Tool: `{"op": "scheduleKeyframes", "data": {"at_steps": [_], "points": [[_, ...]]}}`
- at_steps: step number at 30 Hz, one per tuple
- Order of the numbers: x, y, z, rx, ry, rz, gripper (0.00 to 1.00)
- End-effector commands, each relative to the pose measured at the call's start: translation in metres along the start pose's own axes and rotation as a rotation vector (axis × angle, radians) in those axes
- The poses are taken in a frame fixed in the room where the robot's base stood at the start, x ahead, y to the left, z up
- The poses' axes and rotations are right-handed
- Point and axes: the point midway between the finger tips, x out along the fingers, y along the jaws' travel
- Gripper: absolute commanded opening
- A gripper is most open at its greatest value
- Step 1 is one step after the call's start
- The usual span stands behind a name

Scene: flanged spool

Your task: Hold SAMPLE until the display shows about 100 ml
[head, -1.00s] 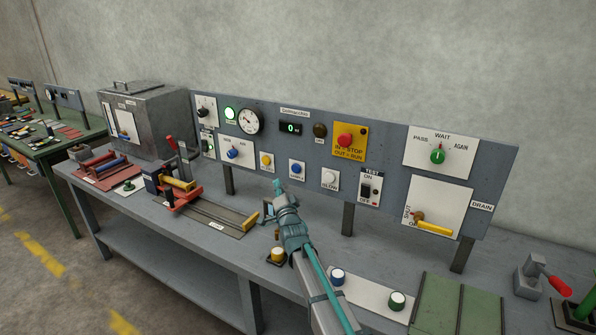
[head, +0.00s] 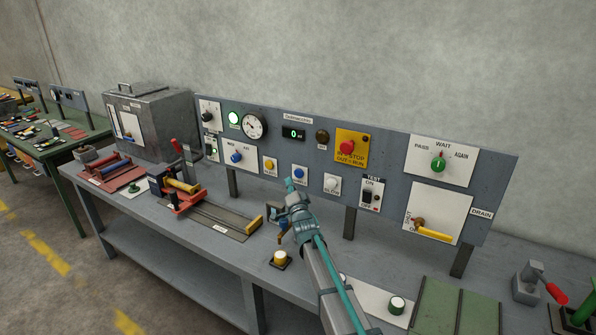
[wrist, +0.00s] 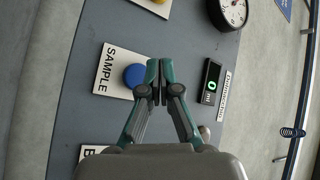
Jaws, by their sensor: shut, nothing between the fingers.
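The SAMPLE button is a blue round knob on a white plate (wrist: 110,72) in the wrist view. It also shows in the head view as a small blue button (head: 299,172) low on the grey panel. The display (wrist: 212,84) reads 0 ml; in the head view it is the black box with green digits (head: 293,134). My gripper (wrist: 159,66) is shut and empty. In the wrist view its fingertips overlap the right edge of the blue button; I cannot tell whether they touch it. In the head view my gripper (head: 289,185) is just below and left of the button.
A white SLOW button (head: 332,183), a TEST switch (head: 369,192) and a yellow button (head: 269,164) sit close by. A red stop button (head: 348,147) is above right. A clamp with a rail (head: 205,213) and a yellow button box (head: 280,260) stand on the bench.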

Motion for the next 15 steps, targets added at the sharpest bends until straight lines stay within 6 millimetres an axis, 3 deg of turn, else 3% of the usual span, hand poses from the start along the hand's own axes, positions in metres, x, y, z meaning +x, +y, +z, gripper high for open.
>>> {"op": "scheduleKeyframes", "data": {"at_steps": [6, 15], "points": [[0.016, 0.011, -0.010, -0.001, 0.000, -0.001, 0.00], [0.021, 0.015, -0.015, -0.001, 0.000, -0.001, 0.00]]}}
